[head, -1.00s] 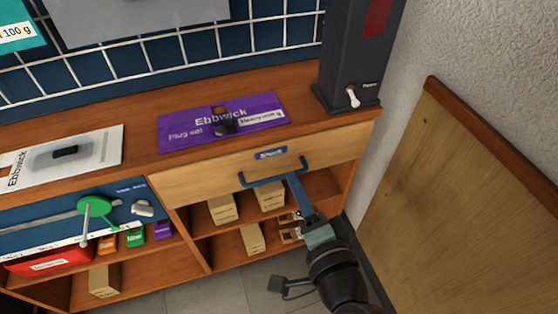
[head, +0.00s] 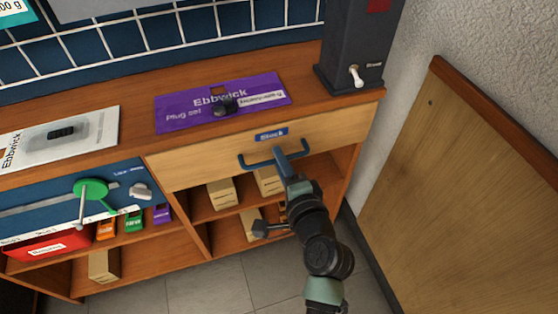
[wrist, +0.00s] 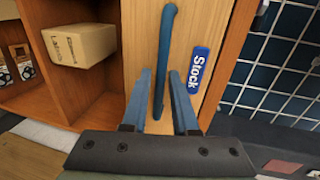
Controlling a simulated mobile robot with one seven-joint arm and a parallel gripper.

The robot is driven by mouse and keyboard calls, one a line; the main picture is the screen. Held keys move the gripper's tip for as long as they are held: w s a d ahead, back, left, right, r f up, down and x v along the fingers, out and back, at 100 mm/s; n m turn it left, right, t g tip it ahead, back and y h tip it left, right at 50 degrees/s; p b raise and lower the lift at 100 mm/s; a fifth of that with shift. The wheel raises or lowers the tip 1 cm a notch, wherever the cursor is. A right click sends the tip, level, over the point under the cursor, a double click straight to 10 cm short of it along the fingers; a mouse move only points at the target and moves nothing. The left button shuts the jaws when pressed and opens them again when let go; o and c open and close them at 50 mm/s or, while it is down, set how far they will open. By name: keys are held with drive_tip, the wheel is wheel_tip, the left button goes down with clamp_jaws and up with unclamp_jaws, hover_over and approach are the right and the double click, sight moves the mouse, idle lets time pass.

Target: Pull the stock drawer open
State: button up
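The stock drawer (head: 215,160) has a pale wood front with a blue "Stock" label (head: 271,135) and looks shut. Its blue bar handle (head: 257,167) runs across the front below the label. In the wrist view the handle (wrist: 165,50) runs up from between the two blue fingers of my gripper (wrist: 161,74), with the label (wrist: 197,72) to its right. The fingers are apart, one on each side of the handle, with visible gaps. In the head view my gripper (head: 281,160) is at the right part of the handle.
Open shelves below the drawer hold cardboard boxes (head: 222,193). A purple plug-set mat (head: 190,115) lies on the worktop above. A dark device with a switch (head: 345,50) stands at the right end. A wooden panel (head: 460,190) stands to the right, with grey floor between.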

drive_tip(key=shift+w+a+f, duration=0.1)
drive_tip(key=shift+w+a, duration=0.1)
drive_tip(key=shift+w, duration=0.25)
clamp_jaws()
idle(1.2)
